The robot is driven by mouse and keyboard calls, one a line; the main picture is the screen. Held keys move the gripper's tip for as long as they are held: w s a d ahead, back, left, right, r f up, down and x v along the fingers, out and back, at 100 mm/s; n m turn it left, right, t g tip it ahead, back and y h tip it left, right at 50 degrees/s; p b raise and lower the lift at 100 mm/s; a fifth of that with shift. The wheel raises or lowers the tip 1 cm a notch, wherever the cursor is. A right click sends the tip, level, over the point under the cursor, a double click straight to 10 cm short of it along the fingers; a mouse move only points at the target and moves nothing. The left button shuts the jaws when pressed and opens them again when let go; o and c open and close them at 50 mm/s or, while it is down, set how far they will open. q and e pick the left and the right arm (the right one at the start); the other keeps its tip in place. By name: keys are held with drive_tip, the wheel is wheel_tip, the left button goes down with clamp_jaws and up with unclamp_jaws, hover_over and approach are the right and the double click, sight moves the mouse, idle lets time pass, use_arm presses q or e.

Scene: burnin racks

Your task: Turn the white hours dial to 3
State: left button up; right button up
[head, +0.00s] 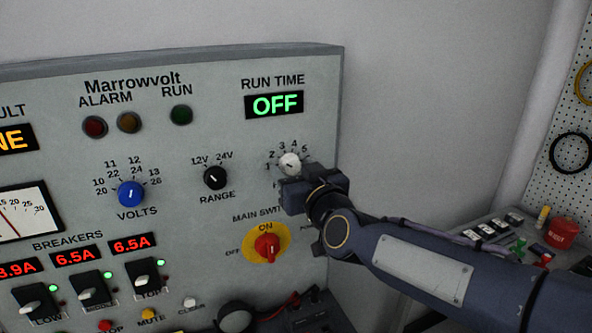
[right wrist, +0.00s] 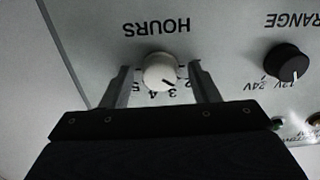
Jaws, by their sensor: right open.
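The white hours dial (head: 290,163) sits on the grey panel under the RUN TIME display (head: 274,104), which reads OFF. In the right wrist view the white dial (right wrist: 160,70) appears upside down, and its dark pointer mark aims toward the side of 2 and 3; the exact number is hard to tell. My right gripper (head: 296,182) is at the dial, partly covering its lower scale and label. In the right wrist view its fingers (right wrist: 160,66) stand open on either side of the dial, with small gaps. My left gripper is out of view.
The black range knob (head: 215,178) and blue volts knob (head: 131,194) are left of the dial. The red main switch (head: 267,247) is just below my right gripper. A bench with a red container (head: 561,233) stands at right.

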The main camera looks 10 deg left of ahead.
drive_tip(key=c, duration=1)
drive_tip(key=shift+o, duration=0.2)
drive_tip(key=shift+m, duration=0.3)
drive_tip(key=m+b, duration=0.1)
drive_tip(key=m, duration=0.1)
drive_tip(key=shift+f+m, duration=0.1)
drive_tip(key=shift+m, duration=0.2)
drive_tip(key=shift+m+b, duration=0.45)
drive_tip(key=shift+m, duration=1.35)
drive_tip(key=o, duration=1)
drive_tip(key=shift+c, duration=0.2)
